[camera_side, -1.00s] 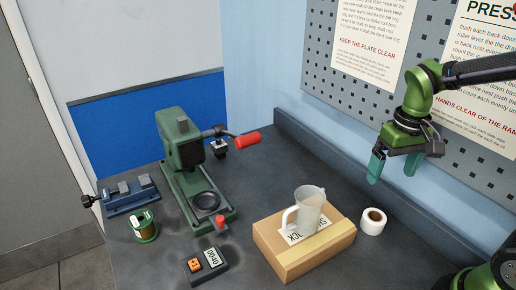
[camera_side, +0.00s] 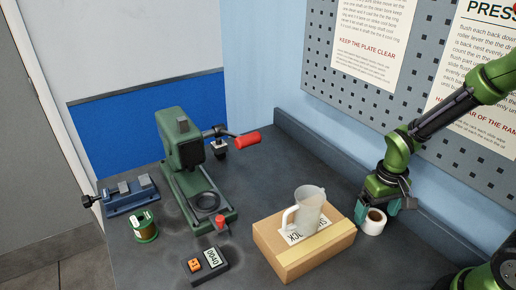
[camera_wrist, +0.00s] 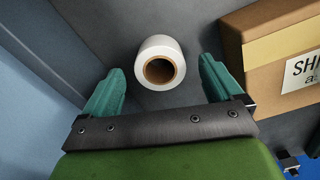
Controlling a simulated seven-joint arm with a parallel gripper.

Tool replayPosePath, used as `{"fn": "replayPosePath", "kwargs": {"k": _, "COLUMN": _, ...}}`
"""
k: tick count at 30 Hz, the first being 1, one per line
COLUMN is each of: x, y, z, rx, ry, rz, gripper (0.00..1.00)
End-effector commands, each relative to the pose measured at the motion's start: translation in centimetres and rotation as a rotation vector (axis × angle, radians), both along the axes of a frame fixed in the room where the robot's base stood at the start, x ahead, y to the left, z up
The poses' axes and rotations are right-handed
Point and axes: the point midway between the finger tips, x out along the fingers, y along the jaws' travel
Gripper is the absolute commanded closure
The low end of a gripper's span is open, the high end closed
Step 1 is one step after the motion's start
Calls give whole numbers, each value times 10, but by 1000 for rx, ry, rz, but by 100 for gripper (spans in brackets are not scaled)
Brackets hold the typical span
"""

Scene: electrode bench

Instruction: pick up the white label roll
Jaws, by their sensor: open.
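The white label roll (camera_side: 374,224) stands on the dark bench top to the right of the cardboard box. In the wrist view the roll (camera_wrist: 160,48) shows its brown core and lies between and just beyond the two teal fingers. My gripper (camera_side: 376,212) is down at the roll, with its fingers apart, one on each side of it. In the wrist view my gripper (camera_wrist: 157,80) is open and empty, with a gap showing between each finger and the roll.
A green press (camera_side: 182,150), a counter (camera_side: 206,264), a wire spool (camera_side: 145,232) and a small vise (camera_side: 130,196) are farther left. The wall is behind.

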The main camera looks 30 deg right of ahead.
Motion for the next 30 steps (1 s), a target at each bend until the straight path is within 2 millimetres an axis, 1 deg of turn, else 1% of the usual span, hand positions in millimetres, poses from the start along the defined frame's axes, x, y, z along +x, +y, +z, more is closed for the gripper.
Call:
{"fn": "replayPosePath", "kwargs": {"k": 1, "x": 1, "y": -1, "z": -8, "rx": 1, "ry": 5, "rz": 0, "gripper": 7}}
{"fn": "replayPosePath", "kwargs": {"k": 3, "x": 1, "y": -1, "z": -18, "rx": 0, "ry": 4, "rz": 1, "gripper": 7}}
{"fn": "replayPosePath", "kwargs": {"k": 6, "x": 1, "y": -1, "z": -26, "rx": 0, "ry": 2, "rz": 0, "gripper": 7}}
{"fn": "replayPosePath", "kwargs": {"k": 14, "x": 2, "y": -1, "z": -29, "rx": 0, "ry": -1, "rz": 0, "gripper": 7}}
{"fn": "replayPosePath", "kwargs": {"k": 17, "x": 2, "y": -1, "z": -29, "rx": 0, "ry": -1, "rz": 1, "gripper": 21}}
{"fn": "replayPosePath", "kwargs": {"k": 18, "x": 2, "y": -1, "z": -29, "rx": 0, "ry": -1, "rz": 1, "gripper": 27}}
{"fn": "replayPosePath", "kwargs": {"k": 26, "x": 2, "y": -1, "z": -28, "rx": 0, "ry": -1, "rz": 1, "gripper": 67}}
{"fn": "replayPosePath", "kwargs": {"k": 30, "x": 2, "y": -1, "z": -28, "rx": -1, "ry": -2, "rz": 1, "gripper": 67}}
